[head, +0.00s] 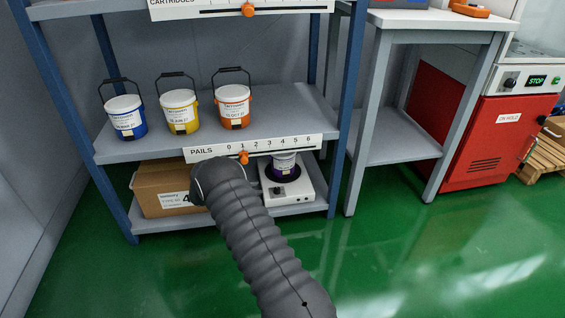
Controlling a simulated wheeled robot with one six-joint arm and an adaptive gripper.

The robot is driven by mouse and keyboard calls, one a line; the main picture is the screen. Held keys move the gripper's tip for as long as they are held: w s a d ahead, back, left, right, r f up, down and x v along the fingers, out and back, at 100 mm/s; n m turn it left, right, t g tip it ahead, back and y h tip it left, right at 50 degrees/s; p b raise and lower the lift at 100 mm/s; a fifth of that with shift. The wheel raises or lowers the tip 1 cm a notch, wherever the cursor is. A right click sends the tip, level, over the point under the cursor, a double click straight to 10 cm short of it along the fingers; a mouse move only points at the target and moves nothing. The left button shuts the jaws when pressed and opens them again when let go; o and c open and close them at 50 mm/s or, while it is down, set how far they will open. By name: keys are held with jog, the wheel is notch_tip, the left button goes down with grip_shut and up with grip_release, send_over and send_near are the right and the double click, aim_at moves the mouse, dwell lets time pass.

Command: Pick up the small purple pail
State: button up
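The small purple pail (284,166) stands on a white scale-like device (291,192) on the shelf unit's bottom shelf. A white label shows on its front, and its top is partly covered by the edge of the shelf above. My dark ribbed arm reaches from the bottom of the picture to the front of the bottom shelf, left of the purple pail. My gripper is not visible; the far end of the arm hides whatever lies beyond it. I cannot tell whether anything is held.
Blue (125,118), yellow (180,110) and orange pails (233,106) stand on the middle shelf. A cardboard box (160,187) sits left on the bottom shelf. A label strip marked PAILS (300,142) edges the middle shelf. A blue post (346,110) bounds the right side. Green floor lies clear in front.

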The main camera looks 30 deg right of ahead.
jog(key=w+r+n+t+h, duration=0.3)
jog(key=w+r+n+t, duration=0.15)
jog(key=w, duration=0.35)
jog(key=w+r+b+x, duration=0.1)
jog(key=b+x, duration=0.1)
jog(key=x, duration=1.1)
jog(key=shift+r, duration=0.2)
jog(key=shift+w+d, duration=0.15)
jog(key=shift+c, duration=0.2)
grip_shut()
jog(key=shift+r, duration=0.2)
